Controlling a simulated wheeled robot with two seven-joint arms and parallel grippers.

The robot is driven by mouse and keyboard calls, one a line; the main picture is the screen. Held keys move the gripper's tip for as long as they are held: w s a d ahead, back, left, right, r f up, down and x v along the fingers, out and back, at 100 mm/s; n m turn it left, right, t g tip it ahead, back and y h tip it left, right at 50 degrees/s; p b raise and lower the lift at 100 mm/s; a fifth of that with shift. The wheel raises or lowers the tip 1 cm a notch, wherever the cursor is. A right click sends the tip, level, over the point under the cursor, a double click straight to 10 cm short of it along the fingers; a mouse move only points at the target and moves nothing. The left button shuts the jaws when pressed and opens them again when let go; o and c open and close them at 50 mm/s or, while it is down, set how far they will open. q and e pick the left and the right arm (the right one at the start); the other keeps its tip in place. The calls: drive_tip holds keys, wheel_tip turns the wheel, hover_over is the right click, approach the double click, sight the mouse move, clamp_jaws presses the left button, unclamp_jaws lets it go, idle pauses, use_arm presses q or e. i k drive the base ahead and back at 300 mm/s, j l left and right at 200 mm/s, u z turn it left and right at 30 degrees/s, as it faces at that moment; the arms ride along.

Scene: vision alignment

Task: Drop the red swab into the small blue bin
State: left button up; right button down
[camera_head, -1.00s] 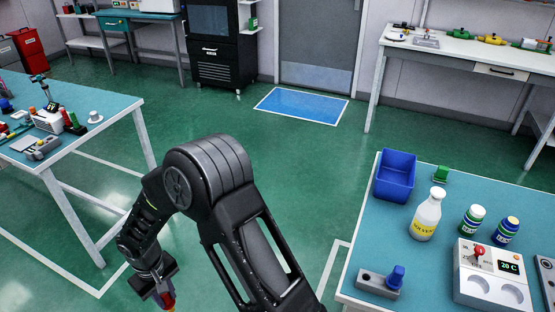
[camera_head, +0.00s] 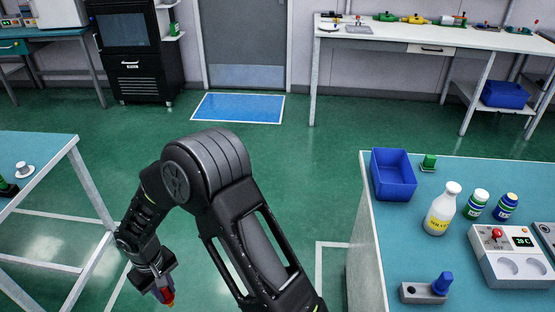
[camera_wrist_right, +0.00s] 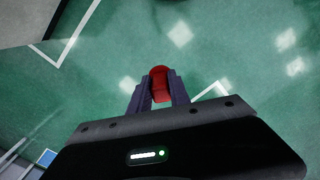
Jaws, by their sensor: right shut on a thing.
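My right gripper (camera_head: 161,289) hangs at the lower left of the head view, over the open floor. It is shut on the red swab (camera_head: 168,297). The right wrist view also shows the red swab (camera_wrist_right: 160,80) between the two fingers, with its red end standing out past them. A blue open bin (camera_head: 393,176) stands at the back left corner of the right-hand table, well to the right of the gripper. It looks empty. A second blue bin (camera_head: 503,95) is on the lower shelf of the back bench. My left gripper is out of view.
The right-hand table (camera_head: 388,250) also bears a white solvent bottle (camera_head: 440,210), two small capped bottles, a green block (camera_head: 428,162), a grey block with a blue knob (camera_head: 427,289) and a white device (camera_head: 512,255). Another table (camera_head: 45,160) is at left. Green floor between them is clear.

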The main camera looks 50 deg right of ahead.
sight(393, 182)
drive_tip(key=i+l+z, duration=0.15)
drive_tip(key=z, duration=0.3)
drive_tip(key=i+z, duration=0.3)
drive_tip(key=z, duration=0.15)
drive_tip(key=i+z, duration=0.3)
drive_tip(key=z, duration=0.15)
drive_tip(key=i+z, duration=0.25)
drive_tip(key=z, duration=0.15)
drive_tip(key=i+j+z, duration=0.2)
drive_tip(key=z, duration=0.25)
drive_tip(key=i+z, duration=0.3)
